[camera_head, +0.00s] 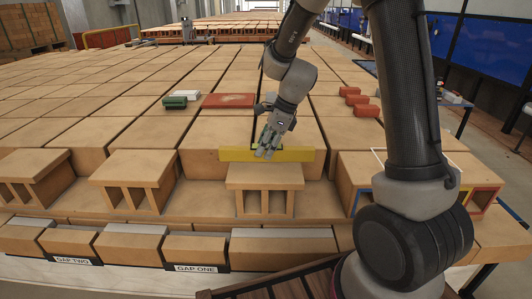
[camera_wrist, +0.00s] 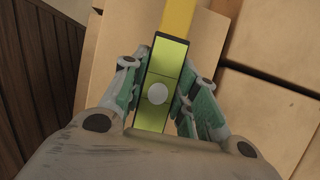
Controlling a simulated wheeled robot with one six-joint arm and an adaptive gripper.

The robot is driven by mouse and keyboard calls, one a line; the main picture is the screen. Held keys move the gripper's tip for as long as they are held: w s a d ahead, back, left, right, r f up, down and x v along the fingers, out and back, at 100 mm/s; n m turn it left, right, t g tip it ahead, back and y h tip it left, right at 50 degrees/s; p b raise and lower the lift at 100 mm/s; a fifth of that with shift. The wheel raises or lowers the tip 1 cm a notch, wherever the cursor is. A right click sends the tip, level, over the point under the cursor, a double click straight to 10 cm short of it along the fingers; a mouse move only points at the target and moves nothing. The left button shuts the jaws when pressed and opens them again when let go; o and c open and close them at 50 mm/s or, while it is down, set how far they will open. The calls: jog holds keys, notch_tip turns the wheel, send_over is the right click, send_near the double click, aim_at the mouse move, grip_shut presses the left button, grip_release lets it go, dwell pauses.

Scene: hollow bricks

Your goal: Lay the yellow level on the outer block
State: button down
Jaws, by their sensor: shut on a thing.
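The yellow level (camera_head: 236,155) is a long bar lying left to right in the head view. My gripper (camera_head: 267,151) is shut on it around its middle. In the wrist view, the level (camera_wrist: 178,18) runs up the picture, with a yellow-green section and a round pale spot between my fingers (camera_wrist: 157,95). Below and in front of the level in the head view is a hollow block (camera_head: 265,177) with open slots. The level appears at or just above its rear top edge; I cannot tell if they touch. Which block is the outer one is unclear.
Two more hollow blocks (camera_head: 131,168) (camera_head: 33,164) stand left along the front. Labels GAP ONE (camera_head: 196,268) and GAP TWO (camera_head: 72,261) mark the front edge.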

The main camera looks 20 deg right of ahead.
jog(key=shift+f, duration=0.9)
jog(key=shift+f, duration=0.1)
jog(key=c, duration=1.1)
grip_release()
jog(key=v, duration=1.2)
jog(key=s+d+r+n+t+h, duration=0.1)
jog(key=s+d+r+n, duration=0.1)
jog(key=s+n, duration=0.5)
jog(key=s+d+r+n+t+h, duration=0.1)
jog(key=s+d+r+n+h, duration=0.1)
jog(key=s+d+n, duration=0.3)
jog(key=s+d+r+n+h, duration=0.1)
jog(key=s+d+r+n, duration=0.2)
jog(key=s+n, duration=0.6)
jog(key=s+r, duration=0.1)
jog(key=s, duration=0.3)
jog(key=shift+d+n+t, duration=0.2)
jog(key=shift+n+t, duration=0.1)
jog(key=shift+t, duration=0.1)
